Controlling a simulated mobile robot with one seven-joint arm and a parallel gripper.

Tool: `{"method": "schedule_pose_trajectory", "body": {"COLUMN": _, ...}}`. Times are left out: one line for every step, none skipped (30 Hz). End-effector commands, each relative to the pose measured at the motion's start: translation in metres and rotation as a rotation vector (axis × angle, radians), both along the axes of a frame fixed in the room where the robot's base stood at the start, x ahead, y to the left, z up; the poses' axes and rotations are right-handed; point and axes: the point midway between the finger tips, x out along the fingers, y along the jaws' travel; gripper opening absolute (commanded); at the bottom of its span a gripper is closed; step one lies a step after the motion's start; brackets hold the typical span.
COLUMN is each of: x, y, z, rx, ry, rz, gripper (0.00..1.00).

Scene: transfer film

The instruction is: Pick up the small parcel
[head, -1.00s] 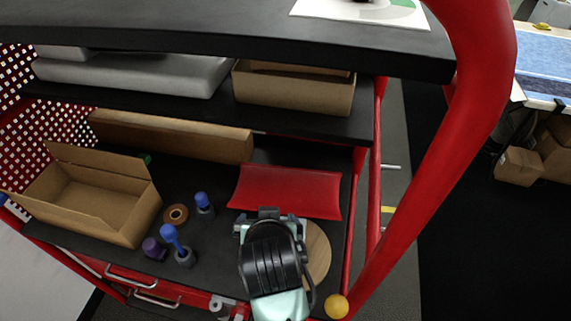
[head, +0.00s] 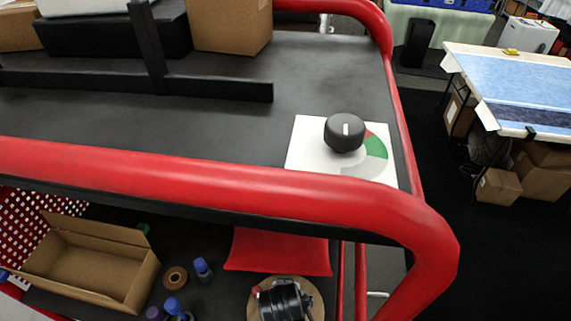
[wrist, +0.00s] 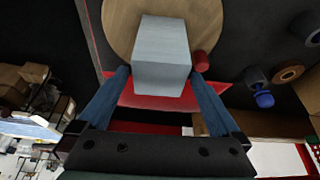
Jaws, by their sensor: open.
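A small pale grey box (wrist: 162,50) stands on a round wooden board (wrist: 112,22) in the wrist view; I take it for the small parcel. My gripper (wrist: 161,72) is open, with one blue finger on each side of the box. Whether the fingers touch it cannot be told. In the head view my gripper (head: 283,300) is over the round board (head: 313,289) on the lower shelf and hides the box. A small red cylinder (wrist: 201,61) is close beside the box, near one fingertip.
An open cardboard box (head: 90,265), a tape roll (head: 175,278) and blue-capped bottles (head: 202,270) are to the left. The cart's top shelf (head: 220,120) and red rail (head: 200,182) overhang this shelf.

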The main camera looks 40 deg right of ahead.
Motion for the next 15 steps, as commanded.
{"method": "schedule_pose_trajectory", "body": {"x": 0.001, "y": -0.001, "z": -0.003, "rx": 0.001, "ry": 0.002, "rz": 0.000, "gripper": 1.00}}
{"method": "schedule_pose_trajectory", "body": {"x": 0.001, "y": -0.001, "z": -0.005, "rx": 0.001, "ry": 0.001, "rz": 0.000, "gripper": 1.00}}
{"method": "schedule_pose_trajectory", "body": {"x": 0.002, "y": -0.002, "z": -0.006, "rx": 0.000, "ry": 0.000, "rz": 0.000, "gripper": 1.00}}
{"method": "schedule_pose_trajectory", "body": {"x": 0.002, "y": -0.002, "z": -0.007, "rx": 0.000, "ry": 0.000, "rz": -0.001, "gripper": 1.00}}
{"method": "schedule_pose_trajectory", "body": {"x": 0.002, "y": -0.002, "z": -0.008, "rx": 0.001, "ry": 0.001, "rz": 0.000, "gripper": 1.00}}
{"method": "schedule_pose_trajectory", "body": {"x": 0.002, "y": -0.002, "z": -0.009, "rx": 0.001, "ry": 0.001, "rz": 0.000, "gripper": 1.00}}
{"method": "schedule_pose_trajectory", "body": {"x": 0.002, "y": -0.003, "z": -0.010, "rx": 0.002, "ry": 0.001, "rz": -0.001, "gripper": 1.00}}
{"method": "schedule_pose_trajectory", "body": {"x": 0.003, "y": -0.003, "z": -0.012, "rx": 0.002, "ry": 0.001, "rz": -0.001, "gripper": 1.00}}
{"method": "schedule_pose_trajectory", "body": {"x": 0.003, "y": -0.004, "z": -0.015, "rx": 0.001, "ry": 0.003, "rz": 0.000, "gripper": 1.00}}
{"method": "schedule_pose_trajectory", "body": {"x": 0.004, "y": -0.005, "z": -0.018, "rx": 0.001, "ry": 0.003, "rz": 0.000, "gripper": 1.00}}
{"method": "schedule_pose_trajectory", "body": {"x": 0.004, "y": -0.005, "z": -0.021, "rx": 0.001, "ry": 0.003, "rz": 0.000, "gripper": 1.00}}
{"method": "schedule_pose_trajectory", "body": {"x": 0.006, "y": -0.007, "z": -0.026, "rx": 0.001, "ry": 0.002, "rz": 0.000, "gripper": 1.00}}
{"method": "schedule_pose_trajectory", "body": {"x": 0.006, "y": -0.007, "z": -0.029, "rx": 0.001, "ry": 0.003, "rz": 0.000, "gripper": 1.00}}
{"method": "schedule_pose_trajectory", "body": {"x": 0.007, "y": -0.008, "z": -0.032, "rx": 0.001, "ry": 0.002, "rz": 0.000, "gripper": 1.00}}
{"method": "schedule_pose_trajectory", "body": {"x": 0.008, "y": -0.009, "z": -0.037, "rx": 0.001, "ry": 0.002, "rz": 0.000, "gripper": 1.00}}
